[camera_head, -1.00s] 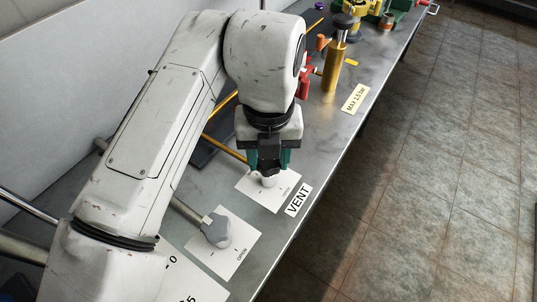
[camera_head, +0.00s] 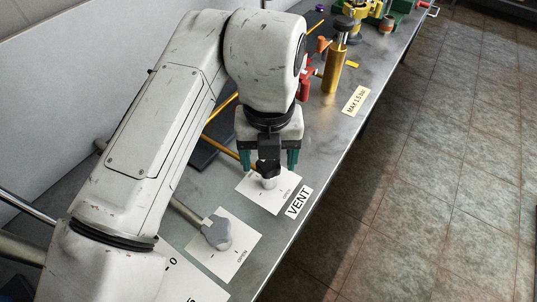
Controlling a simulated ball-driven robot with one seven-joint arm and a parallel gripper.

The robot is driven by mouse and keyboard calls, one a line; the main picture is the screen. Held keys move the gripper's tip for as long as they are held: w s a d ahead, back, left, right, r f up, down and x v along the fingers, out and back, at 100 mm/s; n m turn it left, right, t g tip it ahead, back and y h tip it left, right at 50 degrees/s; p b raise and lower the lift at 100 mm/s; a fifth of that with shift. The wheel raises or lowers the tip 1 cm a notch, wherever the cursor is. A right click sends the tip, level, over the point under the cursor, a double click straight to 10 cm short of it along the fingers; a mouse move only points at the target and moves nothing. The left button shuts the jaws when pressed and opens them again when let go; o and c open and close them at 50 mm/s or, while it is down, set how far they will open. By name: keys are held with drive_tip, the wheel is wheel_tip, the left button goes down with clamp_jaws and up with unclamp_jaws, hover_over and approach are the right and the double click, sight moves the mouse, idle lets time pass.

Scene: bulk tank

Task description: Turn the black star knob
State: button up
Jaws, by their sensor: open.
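The black star knob (camera_head: 267,169) sits on a short pale stem above a white plate beside the VENT label (camera_head: 299,201). My gripper (camera_head: 269,162) points down over the knob from above. Its two green fingers are spread wide, one to the left and one to the right of the knob, with gaps visible on both sides. The gripper body hides part of the knob's top. The fingers appear not to touch the knob.
A grey knob (camera_head: 217,232) on another plate lies in front. A gold cylinder (camera_head: 334,68) with a black top, red fittings (camera_head: 305,86) and a yellow label (camera_head: 356,100) stand farther back. The bench's right edge borders open floor.

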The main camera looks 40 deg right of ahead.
sight(269, 163)
wheel_tip(269, 163, up, 10)
drive_tip(key=shift+r+p, duration=0.25)
drive_tip(key=shift+p, duration=0.1)
idle(0.5)
